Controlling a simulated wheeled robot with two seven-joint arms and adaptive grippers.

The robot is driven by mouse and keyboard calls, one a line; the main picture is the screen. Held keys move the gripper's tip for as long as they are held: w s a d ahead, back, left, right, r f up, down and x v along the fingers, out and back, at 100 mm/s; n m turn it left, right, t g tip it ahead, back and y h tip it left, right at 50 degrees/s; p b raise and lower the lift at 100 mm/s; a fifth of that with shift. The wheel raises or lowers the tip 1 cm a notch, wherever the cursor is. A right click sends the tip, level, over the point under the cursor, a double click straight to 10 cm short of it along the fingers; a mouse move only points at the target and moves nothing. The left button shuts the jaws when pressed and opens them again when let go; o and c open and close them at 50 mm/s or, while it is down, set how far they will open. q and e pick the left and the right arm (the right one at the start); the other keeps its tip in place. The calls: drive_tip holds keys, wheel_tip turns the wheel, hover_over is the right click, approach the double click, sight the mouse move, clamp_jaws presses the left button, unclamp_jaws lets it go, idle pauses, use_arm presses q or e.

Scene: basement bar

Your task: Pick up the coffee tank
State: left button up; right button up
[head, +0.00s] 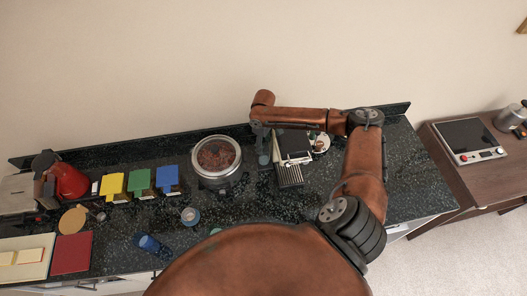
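A round clear container with dark reddish-brown contents (215,157) stands left of centre on the counter; it looks like a coffee bean hopper on a dark base. A black and silver machine (291,146) like a coffee machine stands right of it, partly hidden under my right arm. I cannot tell for sure which part is the coffee tank. My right gripper (263,154) points down between the two, at the machine's left side. It is small and dark, and its fingers are hard to make out. My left gripper is not in view.
The dark speckled counter (400,182) has a raised back edge. On its left are a red appliance (70,180), yellow (113,184), green (139,180) and blue (167,177) blocks, cutting boards (71,253), a small jar (190,215) and a blue cylinder (148,243). A hotplate (466,139) stands far right.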

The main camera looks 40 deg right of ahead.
drive_tip(key=c, duration=1.3)
drive_tip(key=shift+w+r, duration=0.1)
drive_tip(key=shift+r, duration=0.05)
